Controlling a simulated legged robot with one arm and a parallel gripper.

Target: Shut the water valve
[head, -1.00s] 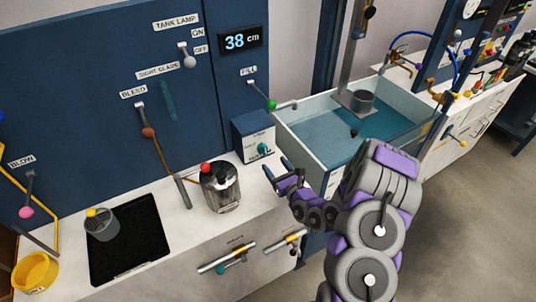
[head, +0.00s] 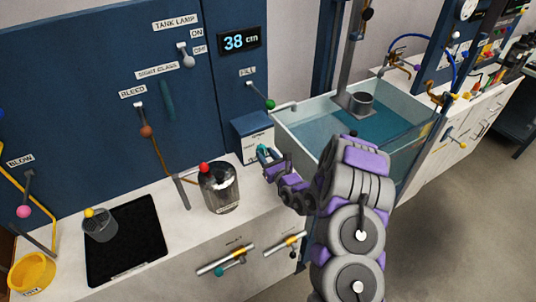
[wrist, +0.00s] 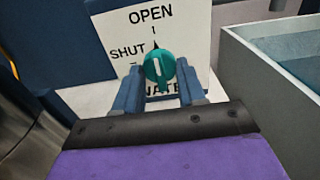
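The water valve is a round teal knob (wrist: 160,67) on a white plate (wrist: 115,35) marked OPEN at the top and SHUT at the left. The knob's white line stands nearly upright, its upper end leaning slightly left, toward OPEN. My gripper (wrist: 160,75) has its two blue fingers apart, one on each side of the knob. I cannot tell whether they touch it. The fingers hide part of the WATER label. In the head view, my gripper (head: 267,162) is at the front of the small blue valve box (head: 252,127), mostly covering the knob.
A glass-walled water tank (head: 310,125) stands just right of the box. A dark jar with a red knob (head: 219,188) stands on the counter to the left. A display (head: 240,40) reads 38 cm. Handles (head: 228,258) stick out of the counter front below.

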